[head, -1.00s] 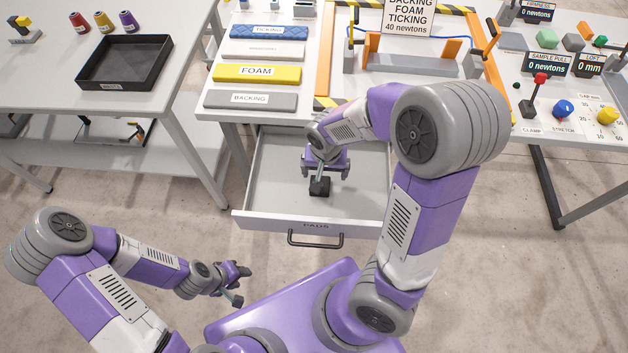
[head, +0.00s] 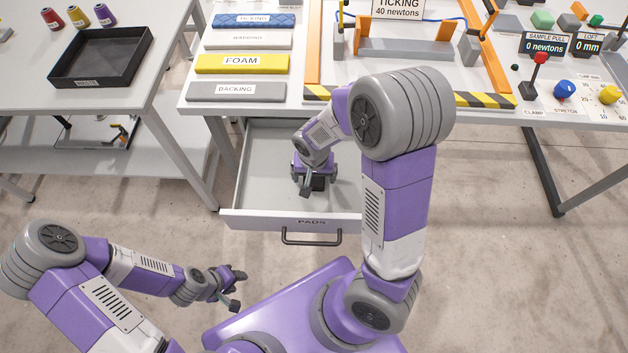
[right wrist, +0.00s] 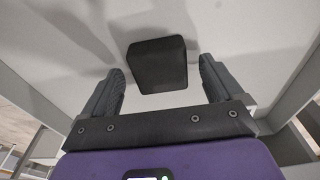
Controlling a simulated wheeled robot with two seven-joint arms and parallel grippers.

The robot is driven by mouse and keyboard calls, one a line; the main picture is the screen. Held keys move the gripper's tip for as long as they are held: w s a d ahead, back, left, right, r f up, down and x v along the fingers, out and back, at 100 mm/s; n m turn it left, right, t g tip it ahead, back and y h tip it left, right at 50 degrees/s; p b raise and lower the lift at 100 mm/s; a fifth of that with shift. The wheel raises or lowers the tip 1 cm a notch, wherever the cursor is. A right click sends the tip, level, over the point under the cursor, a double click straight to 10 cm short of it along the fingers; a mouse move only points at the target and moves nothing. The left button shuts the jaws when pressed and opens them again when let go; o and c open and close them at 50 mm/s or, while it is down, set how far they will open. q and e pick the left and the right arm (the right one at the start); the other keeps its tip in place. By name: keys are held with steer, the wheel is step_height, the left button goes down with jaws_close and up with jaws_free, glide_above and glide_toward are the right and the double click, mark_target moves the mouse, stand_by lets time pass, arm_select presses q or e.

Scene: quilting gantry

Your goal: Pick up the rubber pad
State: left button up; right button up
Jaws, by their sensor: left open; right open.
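The rubber pad (right wrist: 158,65) is a small black block lying on the floor of the open drawer (head: 262,180), which is labelled PADS. In the head view the pad (head: 318,183) is partly hidden by my right gripper (head: 308,188), which reaches down into the drawer. In the right wrist view my right gripper (right wrist: 162,88) is open, with one finger to each side of the pad's near end; no contact shows. My left gripper (head: 238,288) is open and empty, well to the left and in front of the drawer.
The drawer's front with its handle (head: 311,238) stands out below the table. On the table above lie the foam (head: 241,64) and backing (head: 236,91) strips beside a striped frame (head: 485,99). A black tray (head: 147,42) sits on the left table.

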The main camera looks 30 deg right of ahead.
mark_target(314, 178)
steer(key=shift+r, duration=0.1)
steer(key=shift+c, duration=0.2)
steer(key=c, duration=1.2)
steer(key=shift+o, duration=0.2)
step_height(314, 178, up, 10)
steer(key=p, duration=0.4)
